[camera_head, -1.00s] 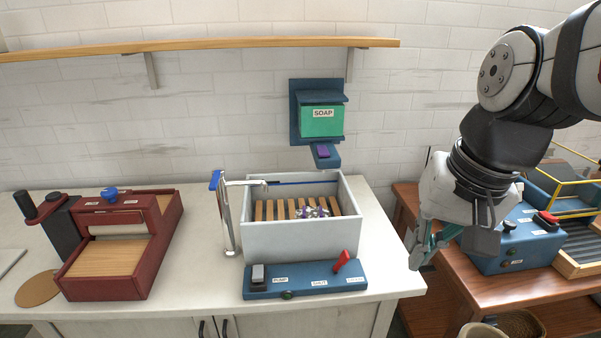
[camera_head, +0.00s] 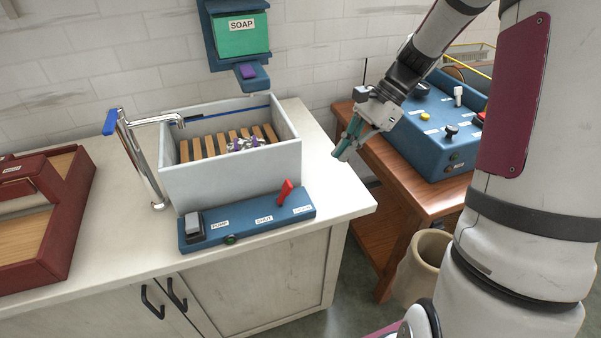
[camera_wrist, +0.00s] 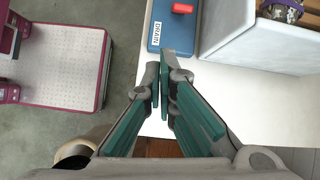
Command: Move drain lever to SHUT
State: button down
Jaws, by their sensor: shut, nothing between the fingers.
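The red drain lever (camera_head: 285,190) stands on the blue control panel (camera_head: 245,222) in front of the washing basin. It leans right, toward the label at the panel's right end and away from the SHUT label (camera_head: 264,219). In the wrist view the lever's red handle (camera_wrist: 183,8) shows at the top edge, beside the DRAIN label (camera_wrist: 157,34). My gripper (camera_head: 342,153) is shut and empty, in the air to the right of the panel and apart from the lever. Its closed fingertips (camera_wrist: 163,72) show just below the panel's end in the wrist view.
The grey-white basin (camera_head: 235,185) with wooden slats stands behind the panel, with a tap (camera_head: 140,160) at its left. A soap dispenser (camera_head: 240,40) hangs above. A wooden table with a blue machine (camera_head: 425,135) stands at right. The counter's right end (camera_head: 335,200) is clear.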

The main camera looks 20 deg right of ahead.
aim_at(284, 193)
jog(key=shift+m+y, duration=0.5)
jog(key=shift+m, duration=0.3)
jog(key=w+d+f, duration=0.2)
jog(key=f, duration=0.1)
jog(key=shift+a, duration=0.1)
jog(key=x, duration=0.9)
jog(key=shift+a+f, duration=0.1)
jog(key=shift+f, duration=0.05)
jog(key=a, duration=0.1)
jog(key=a+r, duration=0.1)
jog(key=a, duration=0.1)
jog(key=shift+a+r, duration=0.15)
jog(key=shift+a, duration=0.35)
jog(key=shift+a+r+h+p, duration=0.2)
jog(key=shift+r+h+p, duration=0.05)
jog(key=shift+h+p, duration=0.1)
